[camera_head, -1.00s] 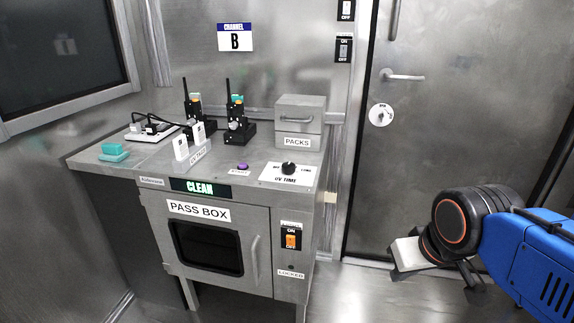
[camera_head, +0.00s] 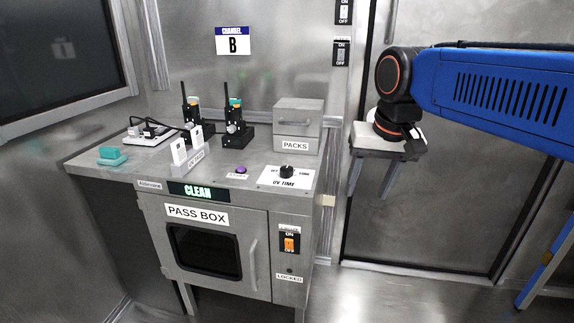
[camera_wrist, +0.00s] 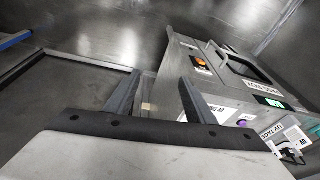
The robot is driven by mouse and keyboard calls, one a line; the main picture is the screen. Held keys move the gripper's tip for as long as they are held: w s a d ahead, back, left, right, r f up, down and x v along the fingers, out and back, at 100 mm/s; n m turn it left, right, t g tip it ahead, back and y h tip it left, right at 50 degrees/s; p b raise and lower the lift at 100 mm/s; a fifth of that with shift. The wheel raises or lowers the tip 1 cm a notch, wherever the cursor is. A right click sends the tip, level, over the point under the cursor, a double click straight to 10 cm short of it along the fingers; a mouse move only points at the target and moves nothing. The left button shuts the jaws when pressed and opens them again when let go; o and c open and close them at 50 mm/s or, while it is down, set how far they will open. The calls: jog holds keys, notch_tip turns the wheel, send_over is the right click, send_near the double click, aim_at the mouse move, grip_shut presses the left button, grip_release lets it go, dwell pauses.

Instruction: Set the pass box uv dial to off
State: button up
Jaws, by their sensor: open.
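The UV time dial (camera_head: 287,172) is a black knob on a white plate (camera_head: 302,180) on the top right of the pass box (camera_head: 255,222). I cannot read clearly which mark it points to. My gripper (camera_head: 372,192) hangs to the right of the dial, fingers pointing down, apart from everything. In the wrist view my gripper (camera_wrist: 155,98) is open and empty, with the pass box beyond its right finger.
A grey PACKS box (camera_head: 298,125) stands behind the dial. A purple button (camera_head: 241,170) and a stand with white cards (camera_head: 189,158) are to its left. Two radios (camera_head: 235,122) stand at the back. An orange switch (camera_head: 289,243) is on the front. A door (camera_head: 440,215) is behind my arm.

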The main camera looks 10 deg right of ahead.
jog(key=w+a+r+m+g, duration=0.1)
jog(key=w+a+r, duration=0.25)
jog(key=w, duration=0.25)
jog(key=w+a+r+m, duration=0.1)
jog(key=w+a+r, duration=0.1)
jog(key=w+r, duration=0.25)
notch_tip(320, 180, up, 4)
jog(key=m+g, duration=0.2)
send_over(287, 168)
notch_tip(287, 168, down, 17)
jog(key=shift+w+f, duration=0.15)
jog(key=c, duration=1.1)
